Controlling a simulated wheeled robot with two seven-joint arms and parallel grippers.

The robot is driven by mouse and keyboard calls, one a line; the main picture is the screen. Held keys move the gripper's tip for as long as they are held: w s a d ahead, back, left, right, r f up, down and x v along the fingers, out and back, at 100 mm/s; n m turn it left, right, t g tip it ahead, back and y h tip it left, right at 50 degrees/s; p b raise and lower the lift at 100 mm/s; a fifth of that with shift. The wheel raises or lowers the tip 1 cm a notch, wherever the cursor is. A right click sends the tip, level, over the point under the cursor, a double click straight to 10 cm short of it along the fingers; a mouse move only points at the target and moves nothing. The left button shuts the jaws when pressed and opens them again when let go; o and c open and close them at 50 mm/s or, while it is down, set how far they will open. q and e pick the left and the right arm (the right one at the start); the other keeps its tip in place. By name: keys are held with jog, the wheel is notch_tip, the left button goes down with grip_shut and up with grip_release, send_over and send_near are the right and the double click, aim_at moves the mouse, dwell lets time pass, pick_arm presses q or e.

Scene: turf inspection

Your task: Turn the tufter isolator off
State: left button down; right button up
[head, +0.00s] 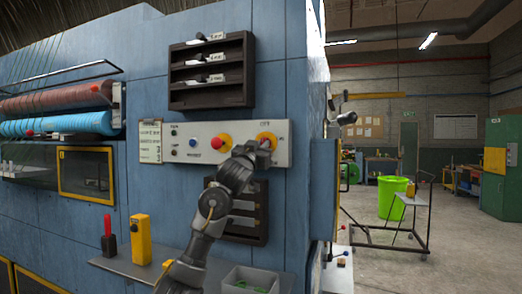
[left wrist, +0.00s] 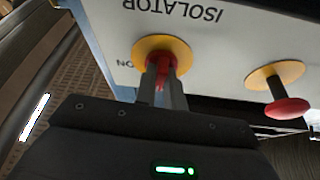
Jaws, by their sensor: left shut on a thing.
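The tufter isolator is a red handle on a yellow round plate (head: 266,136) at the right end of the pale control panel (head: 205,130) on the blue machine. It also shows in the left wrist view (left wrist: 152,46), upside down, under the word ISOLATOR, with ON printed beside the plate. My left gripper (head: 260,148) reaches up to it from below. In the left wrist view its fingers (left wrist: 164,88) are shut on the red handle, which they partly hide; its exact angle is hard to tell. My right gripper is not in view.
A red mushroom button on a yellow plate (head: 221,142) sits just left of the isolator. Slotted dark racks hang above (head: 210,100) and below the panel. A ledge below holds a yellow block (head: 141,240) and a red-handled tool (head: 108,240).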

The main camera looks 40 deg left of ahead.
pick_arm(q)
jog(key=shift+n+y, duration=0.5)
jog(key=shift+n, duration=0.4)
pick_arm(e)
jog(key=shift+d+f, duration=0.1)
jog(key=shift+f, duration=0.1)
pick_arm(q)
jog(key=shift+r+n+y, duration=0.1)
jog(key=shift+n+y, duration=0.2)
jog(key=c, duration=1.5)
grip_release()
jog(key=shift+s, duration=0.1)
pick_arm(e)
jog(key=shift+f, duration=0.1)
